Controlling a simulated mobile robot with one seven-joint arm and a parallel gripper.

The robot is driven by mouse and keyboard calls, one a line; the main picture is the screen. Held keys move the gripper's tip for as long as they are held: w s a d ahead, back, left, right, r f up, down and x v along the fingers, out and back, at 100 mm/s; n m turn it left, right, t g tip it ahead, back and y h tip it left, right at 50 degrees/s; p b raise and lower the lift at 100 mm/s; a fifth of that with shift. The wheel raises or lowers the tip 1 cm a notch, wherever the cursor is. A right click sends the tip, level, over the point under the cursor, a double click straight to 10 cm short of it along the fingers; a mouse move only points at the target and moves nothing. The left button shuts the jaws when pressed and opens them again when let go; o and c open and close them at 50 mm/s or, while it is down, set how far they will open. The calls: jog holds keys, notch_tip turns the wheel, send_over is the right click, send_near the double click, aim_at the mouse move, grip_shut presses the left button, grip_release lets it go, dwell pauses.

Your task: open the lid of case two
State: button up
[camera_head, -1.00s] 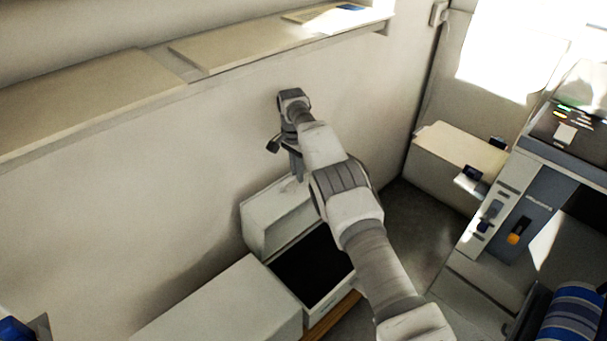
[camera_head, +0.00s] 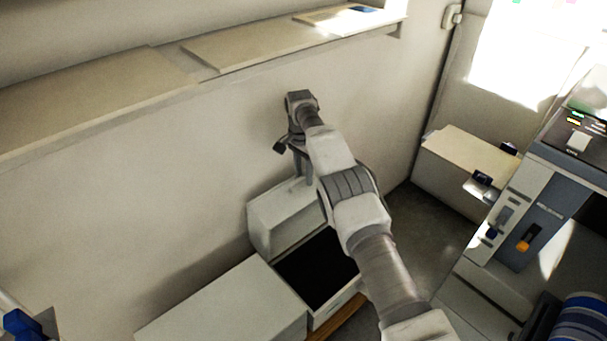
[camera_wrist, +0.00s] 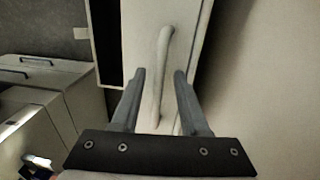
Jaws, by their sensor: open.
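A white case (camera_head: 345,303) stands against the wall with its lid (camera_head: 283,220) raised at the back and its dark inside showing. In the wrist view the lid (camera_wrist: 190,50) carries a long pale handle (camera_wrist: 162,70). My gripper (camera_head: 301,172) is over the raised lid's top in the head view. In the wrist view my gripper (camera_wrist: 160,75) is open, its two fingers on either side of the handle; contact cannot be told. A second white case (camera_head: 225,305) with a shut top stands to the left. No label shows which is case two.
A wall shelf (camera_head: 100,100) runs above the cases. A pale box (camera_head: 460,165) stands in the back right corner. A grey and white machine (camera_head: 540,215) fills the right side. Bare floor (camera_head: 415,215) lies between the open case and the machine.

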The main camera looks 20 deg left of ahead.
jog(key=shift+r, duration=0.1)
notch_tip(320, 180, up, 4)
jog(key=shift+f+p, duration=0.2)
jog(key=shift+p, duration=0.6)
jog(key=shift+d+r, duration=0.1)
jog(key=shift+r, duration=0.15)
jog(key=shift+s+d+r+b, duration=0.1)
jog(key=shift+d+r+b, duration=0.2)
jog(key=shift+d, duration=0.2)
jog(key=shift+d+r+b, duration=0.2)
jog(key=shift+d+b, duration=0.05)
jog(key=shift+d, duration=0.25)
jog(key=d+r+p, duration=0.1)
jog(key=d+r, duration=0.4)
jog(key=d, duration=0.4)
jog(key=shift+s+d+r+p, duration=0.2)
jog(key=shift+d+r+p, duration=0.05)
jog(key=shift+r+p, duration=0.15)
jog(key=shift+s+f, duration=0.1)
jog(key=shift+s, duration=0.05)
